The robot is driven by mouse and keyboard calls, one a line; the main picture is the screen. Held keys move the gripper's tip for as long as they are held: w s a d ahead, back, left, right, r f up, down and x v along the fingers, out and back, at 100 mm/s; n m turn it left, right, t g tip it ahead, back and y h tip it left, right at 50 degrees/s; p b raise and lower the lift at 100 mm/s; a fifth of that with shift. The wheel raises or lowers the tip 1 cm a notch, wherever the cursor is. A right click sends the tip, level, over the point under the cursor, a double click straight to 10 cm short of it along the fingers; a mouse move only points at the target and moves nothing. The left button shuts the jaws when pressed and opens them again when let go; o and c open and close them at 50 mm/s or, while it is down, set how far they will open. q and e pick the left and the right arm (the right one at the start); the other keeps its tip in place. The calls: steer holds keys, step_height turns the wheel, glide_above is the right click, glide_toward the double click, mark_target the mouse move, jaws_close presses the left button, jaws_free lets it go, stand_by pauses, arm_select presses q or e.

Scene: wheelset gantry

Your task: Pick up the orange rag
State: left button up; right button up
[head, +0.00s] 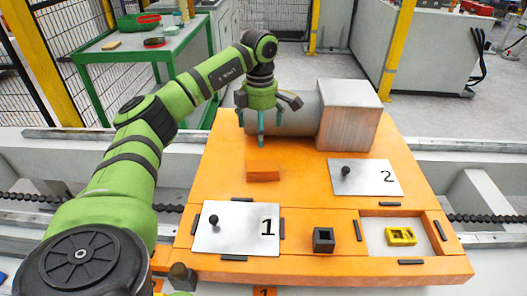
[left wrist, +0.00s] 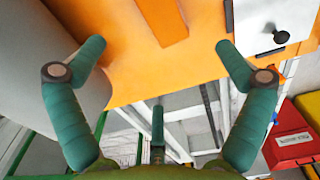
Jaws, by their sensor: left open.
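The orange rag (head: 263,170) lies flat on the orange table (head: 225,170), left of the middle, and looks like a small folded slab of nearly the same colour. It also shows in the left wrist view (left wrist: 163,20) at the top centre, partly cut off by the frame. My left gripper (head: 262,125) hangs above the table behind the rag, close to the grey cylinder. Its teal fingers are spread wide and empty in the left wrist view (left wrist: 160,48). The fingers are apart from the rag. My right gripper is not in view.
A grey cylinder (head: 292,113) with a large block (head: 349,116) stands behind the rag. Plate 1 (head: 240,238) and plate 2 (head: 375,180) carry black knobs. A dark square block (head: 323,240) and a yellow part (head: 400,236) are at the front. The table around the rag is clear.

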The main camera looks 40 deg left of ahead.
arm_select(q)
steer(key=b, duration=0.6)
glide_above(262, 163)
steer(key=f, duration=0.6)
steer(key=shift+s+f, duration=0.25)
steer(key=shift+s, duration=0.05)
steer(key=f, duration=0.4)
steer(key=f+b, duration=0.1)
steer(key=f, duration=0.1)
steer(key=shift+w, duration=0.35)
steer(key=shift+f, duration=0.25)
steer(key=c, duration=1.1)
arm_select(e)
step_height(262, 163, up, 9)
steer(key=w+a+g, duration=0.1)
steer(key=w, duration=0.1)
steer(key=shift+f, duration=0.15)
